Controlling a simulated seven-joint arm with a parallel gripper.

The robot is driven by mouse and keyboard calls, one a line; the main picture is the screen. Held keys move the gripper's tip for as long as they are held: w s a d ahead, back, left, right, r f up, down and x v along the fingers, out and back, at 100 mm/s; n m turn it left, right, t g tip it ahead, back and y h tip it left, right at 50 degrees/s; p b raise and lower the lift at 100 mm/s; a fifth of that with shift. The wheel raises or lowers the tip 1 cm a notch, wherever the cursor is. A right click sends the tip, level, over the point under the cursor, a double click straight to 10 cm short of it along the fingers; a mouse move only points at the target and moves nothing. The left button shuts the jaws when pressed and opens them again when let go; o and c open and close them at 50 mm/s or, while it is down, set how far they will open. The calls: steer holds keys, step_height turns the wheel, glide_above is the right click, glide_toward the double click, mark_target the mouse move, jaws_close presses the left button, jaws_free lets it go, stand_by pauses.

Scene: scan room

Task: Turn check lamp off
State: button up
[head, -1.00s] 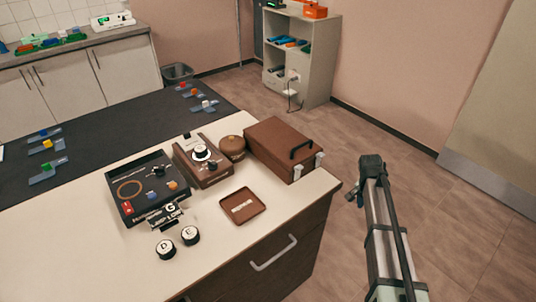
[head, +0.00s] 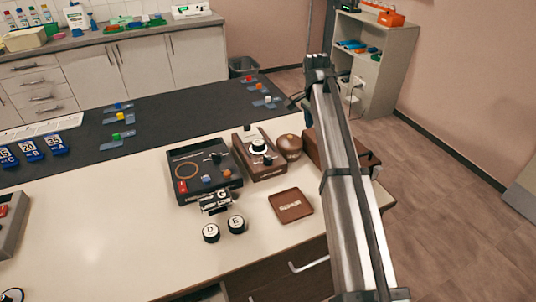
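No lamp can be named for certain as the check lamp; small lettering is unreadable. A black panel (head: 203,172) on the pale counter carries an orange ring, a red switch (head: 182,187), a blue and an orange knob, and a small black lever. A tag marked G (head: 215,201) stands at its front edge. Right of it is a brown box (head: 259,153) with a white-topped dial. My gripper (head: 316,68) is at the far end of my raised arm, right of these devices and apart from them in the picture. Its fingers are too small and dark to read.
Round knobs marked D (head: 211,232) and E (head: 236,223) and a brown tray (head: 291,205) lie in front. A brown round pot (head: 289,146) stands beside the dial box. My arm partly hides a brown case (head: 311,146). A grey device (head: 11,222) is at far left. The counter between is clear.

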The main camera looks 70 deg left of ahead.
step_height(320, 180, up, 3)
steer(key=n+g, duration=0.2)
glide_above(268, 157)
step_height(268, 157, down, 14)
steer(key=shift+r, duration=0.15)
steer(key=c, duration=1)
steer(key=shift+c, duration=0.2)
